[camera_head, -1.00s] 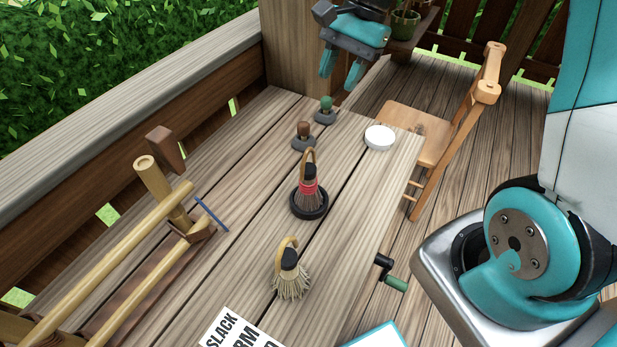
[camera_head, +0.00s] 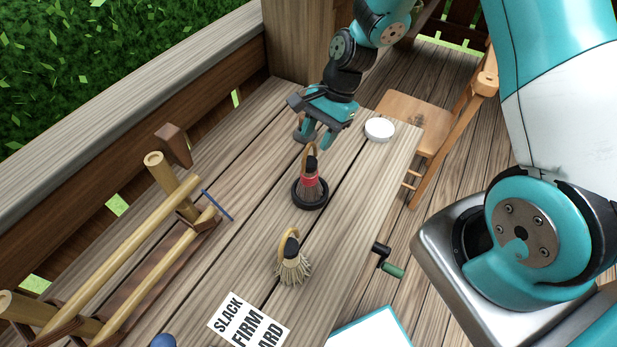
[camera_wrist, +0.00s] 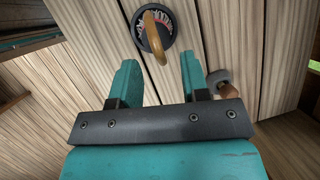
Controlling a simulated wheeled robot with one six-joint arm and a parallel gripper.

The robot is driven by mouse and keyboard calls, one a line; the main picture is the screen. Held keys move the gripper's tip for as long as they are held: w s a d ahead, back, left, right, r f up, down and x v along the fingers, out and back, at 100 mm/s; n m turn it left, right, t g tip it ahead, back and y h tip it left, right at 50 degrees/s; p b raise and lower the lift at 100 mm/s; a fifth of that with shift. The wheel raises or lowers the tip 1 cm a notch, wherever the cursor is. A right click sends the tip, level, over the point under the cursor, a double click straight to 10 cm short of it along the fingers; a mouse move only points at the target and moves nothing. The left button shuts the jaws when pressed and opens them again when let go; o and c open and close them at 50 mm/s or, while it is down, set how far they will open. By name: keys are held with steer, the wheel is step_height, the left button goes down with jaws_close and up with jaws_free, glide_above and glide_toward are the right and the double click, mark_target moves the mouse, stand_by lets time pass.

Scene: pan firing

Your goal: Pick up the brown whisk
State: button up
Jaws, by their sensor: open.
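A whisk (camera_head: 309,187) with brown bristles, a red band and a tan loop handle stands in a round black dish (camera_head: 298,202) on the wooden table. In the wrist view its loop handle (camera_wrist: 150,32) shows just beyond my fingertips, over the dark dish. A second whisk (camera_head: 292,268) with pale bristles, a black collar and a tan loop stands nearer the front. My gripper (camera_head: 316,137) is open, fingers pointing down, above and slightly behind the brown whisk. In the wrist view my gripper (camera_wrist: 158,65) has nothing between its fingers.
A white round dish (camera_head: 380,130) sits behind right. A dark-based knob (camera_wrist: 222,84) stands beside my right finger in the wrist view. A wooden frame (camera_head: 130,240) occupies the left, and a lettered card (camera_head: 248,325) the front. A chair (camera_head: 425,130) stands beyond the table.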

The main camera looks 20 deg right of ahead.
mark_target(314, 145)
steer(key=shift+p+x, duration=0.3)
steer(key=shift+x, duration=1.2)
steer(key=shift+c, duration=0.4)
steer(key=c, duration=0.7)
steer(key=shift+r, duration=0.1)
